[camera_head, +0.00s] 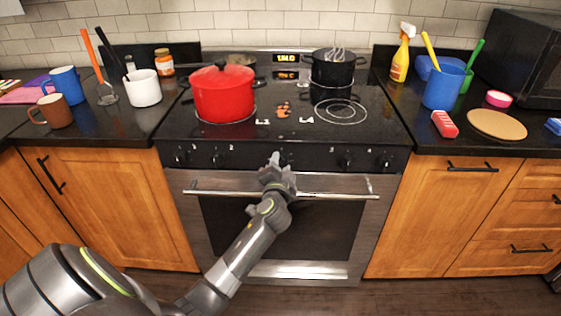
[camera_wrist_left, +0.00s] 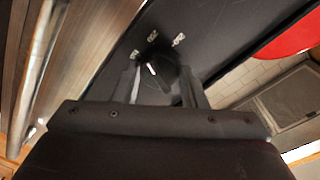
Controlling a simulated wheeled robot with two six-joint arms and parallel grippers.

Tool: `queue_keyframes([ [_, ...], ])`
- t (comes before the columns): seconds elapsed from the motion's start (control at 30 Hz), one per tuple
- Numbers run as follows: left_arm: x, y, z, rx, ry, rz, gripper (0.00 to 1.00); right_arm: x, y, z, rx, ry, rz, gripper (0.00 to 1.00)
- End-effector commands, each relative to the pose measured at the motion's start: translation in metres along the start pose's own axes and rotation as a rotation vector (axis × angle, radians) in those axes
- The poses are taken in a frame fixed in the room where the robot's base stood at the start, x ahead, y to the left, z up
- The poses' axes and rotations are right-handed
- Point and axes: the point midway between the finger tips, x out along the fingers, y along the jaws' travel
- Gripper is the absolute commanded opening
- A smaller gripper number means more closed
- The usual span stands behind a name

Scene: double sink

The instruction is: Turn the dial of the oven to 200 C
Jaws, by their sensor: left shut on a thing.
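The oven (camera_head: 373,220) has a black front panel with a row of dark dials. My left gripper (camera_head: 276,160) reaches from below to the middle of that panel and mostly hides the dial there. In the left wrist view the dial (camera_wrist_left: 154,70) is black and round with a white pointer line. The fingers of my left gripper (camera_wrist_left: 163,82) stand on either side of it, shut on it. Small white labels (camera_wrist_left: 152,37) sit around the dial, too blurred to read. My right gripper is in neither view.
A red pot (camera_head: 222,95) and a black pot (camera_head: 334,68) stand on the stovetop (camera_head: 280,120). A steel handle bar (camera_head: 330,195) runs across the oven door below the panel. Mugs and utensils are on the left counter; a blue cup (camera_head: 442,88) is on the right.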

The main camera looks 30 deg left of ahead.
Motion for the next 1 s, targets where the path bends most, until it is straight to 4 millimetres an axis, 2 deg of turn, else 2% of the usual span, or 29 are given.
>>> queue_keyframes([
  [0.33, -0.0002, 0.0006, -0.0003, 0.145, -0.01, 0.004, 0.15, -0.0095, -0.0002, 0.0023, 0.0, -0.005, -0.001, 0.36],
  [0.87, -0.0002, 0.0015, 0.0003, 0.172, -0.012, 0.005, 0.15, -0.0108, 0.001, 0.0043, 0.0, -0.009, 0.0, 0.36],
  [0.9, -0.0002, 0.0015, 0.0003, 0.172, -0.012, 0.005, 0.4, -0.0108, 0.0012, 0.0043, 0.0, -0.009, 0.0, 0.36],
  [1.0, -0.0002, 0.0014, 0.0003, 0.172, -0.012, 0.005, 0.53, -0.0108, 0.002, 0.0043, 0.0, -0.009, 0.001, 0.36],
])
